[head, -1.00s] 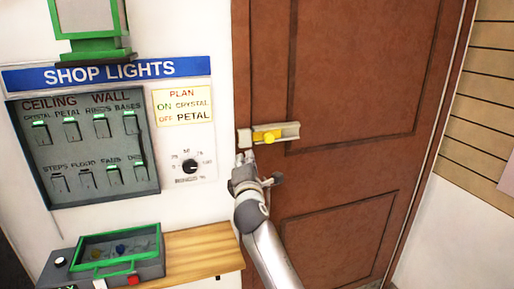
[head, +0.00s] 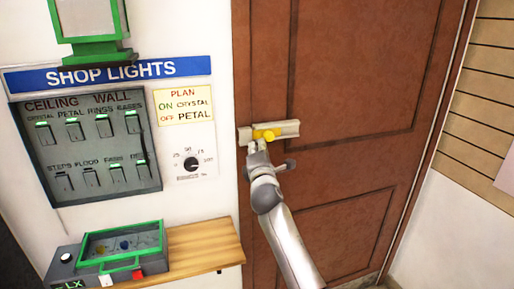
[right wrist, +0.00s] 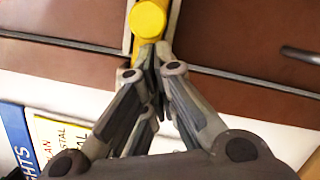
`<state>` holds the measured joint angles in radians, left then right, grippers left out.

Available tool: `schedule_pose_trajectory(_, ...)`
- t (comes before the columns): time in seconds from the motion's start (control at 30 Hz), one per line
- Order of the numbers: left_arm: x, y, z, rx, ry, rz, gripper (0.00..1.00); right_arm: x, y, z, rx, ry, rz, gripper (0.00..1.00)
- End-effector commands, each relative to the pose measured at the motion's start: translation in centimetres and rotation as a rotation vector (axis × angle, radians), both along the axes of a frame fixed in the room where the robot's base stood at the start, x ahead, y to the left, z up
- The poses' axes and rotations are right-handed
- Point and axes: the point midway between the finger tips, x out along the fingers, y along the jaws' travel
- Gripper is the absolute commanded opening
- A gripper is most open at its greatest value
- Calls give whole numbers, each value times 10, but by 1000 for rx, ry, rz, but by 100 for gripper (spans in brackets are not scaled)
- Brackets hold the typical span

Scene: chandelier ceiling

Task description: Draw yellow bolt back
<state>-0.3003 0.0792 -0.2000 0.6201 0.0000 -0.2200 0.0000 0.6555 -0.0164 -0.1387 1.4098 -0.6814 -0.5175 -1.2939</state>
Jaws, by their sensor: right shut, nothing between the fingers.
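The yellow bolt (head: 269,134) with a round knob lies in a pale metal rail (head: 288,129) on the brown door, near the door's left edge. In the right wrist view the yellow knob (right wrist: 148,18) is at the top, just beyond the fingertips. My right gripper (head: 257,146) is shut and empty, just below and slightly left of the knob. In the right wrist view its closed fingertips (right wrist: 154,55) sit close under the knob; I cannot tell whether they touch it. My left gripper is not in view.
The brown door (head: 350,75) fills the middle. Left of it are a switch panel (head: 90,160), a dial (head: 192,164) and a plan sign (head: 184,105). A wooden shelf (head: 205,247) and a grey box with a green-framed lid (head: 120,243) stand below.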

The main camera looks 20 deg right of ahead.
Motion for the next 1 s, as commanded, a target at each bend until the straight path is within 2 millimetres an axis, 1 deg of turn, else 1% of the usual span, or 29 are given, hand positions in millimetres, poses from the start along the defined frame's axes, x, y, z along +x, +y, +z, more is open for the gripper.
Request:
schedule_pose_trajectory(0.13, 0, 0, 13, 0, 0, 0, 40, 1, -22, 3, -6, 3, -5, 0)
schedule_pose_trajectory(0.3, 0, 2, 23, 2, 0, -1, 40, 2, -48, 3, -5, 2, -4, 0)
schedule_pose_trajectory(0.4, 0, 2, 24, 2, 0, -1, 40, 2, -55, 2, -3, 1, -2, 0)
schedule_pose_trajectory(0.83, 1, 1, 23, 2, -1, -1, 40, 2, -57, 0, -1, 0, -2, 0)
schedule_pose_trajectory(1.0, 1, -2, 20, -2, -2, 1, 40, 3, -59, -5, -1, 1, -3, 0)
